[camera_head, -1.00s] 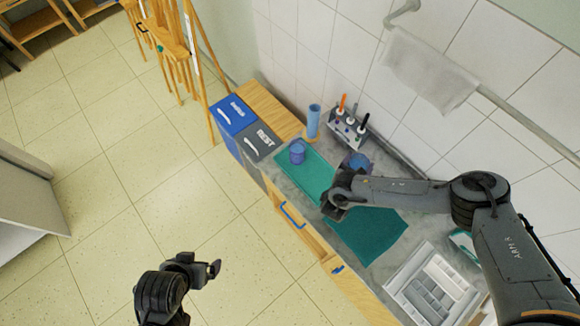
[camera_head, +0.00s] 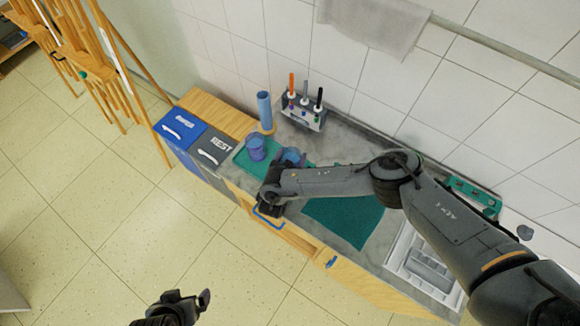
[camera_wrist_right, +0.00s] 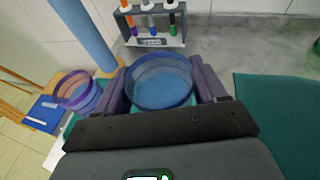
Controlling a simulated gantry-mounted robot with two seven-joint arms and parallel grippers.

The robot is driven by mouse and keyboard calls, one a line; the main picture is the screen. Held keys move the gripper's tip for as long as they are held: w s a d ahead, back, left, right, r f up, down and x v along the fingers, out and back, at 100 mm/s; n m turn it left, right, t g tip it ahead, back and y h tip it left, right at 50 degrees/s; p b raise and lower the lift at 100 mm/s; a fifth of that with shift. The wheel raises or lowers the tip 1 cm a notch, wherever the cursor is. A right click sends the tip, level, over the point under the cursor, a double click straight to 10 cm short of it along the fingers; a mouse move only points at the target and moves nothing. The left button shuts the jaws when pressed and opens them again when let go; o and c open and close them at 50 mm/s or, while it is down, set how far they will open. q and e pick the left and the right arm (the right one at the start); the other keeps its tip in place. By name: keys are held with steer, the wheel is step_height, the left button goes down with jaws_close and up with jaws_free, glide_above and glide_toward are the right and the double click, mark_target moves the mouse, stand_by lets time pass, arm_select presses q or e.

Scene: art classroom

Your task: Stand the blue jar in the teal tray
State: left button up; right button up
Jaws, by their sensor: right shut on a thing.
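The blue jar (camera_head: 292,157) is an open, see-through cup, partly hidden behind my right wrist in the head view. In the right wrist view the blue jar (camera_wrist_right: 160,82) sits between the two fingers of my right gripper (camera_wrist_right: 163,85), which is shut on it. A teal surface shows below and beside the jar. My right gripper (camera_head: 283,170) is over the counter. My left gripper (camera_head: 194,302) is open and empty, low over the floor side.
A purple-blue jar (camera_head: 256,148) stands just left of the held jar. A tall blue tube (camera_head: 265,111) and a marker holder (camera_head: 303,113) stand behind. A teal mat (camera_head: 345,217) covers the counter's middle. A grey sectioned tray (camera_head: 425,262) is at right.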

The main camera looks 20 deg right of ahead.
steer(key=shift+w+a+f, duration=0.15)
step_height(320, 180, down, 4)
steer(key=b, duration=0.3)
steer(key=shift+b, duration=0.3)
steer(key=shift+f, duration=0.1)
steer(key=o, duration=1)
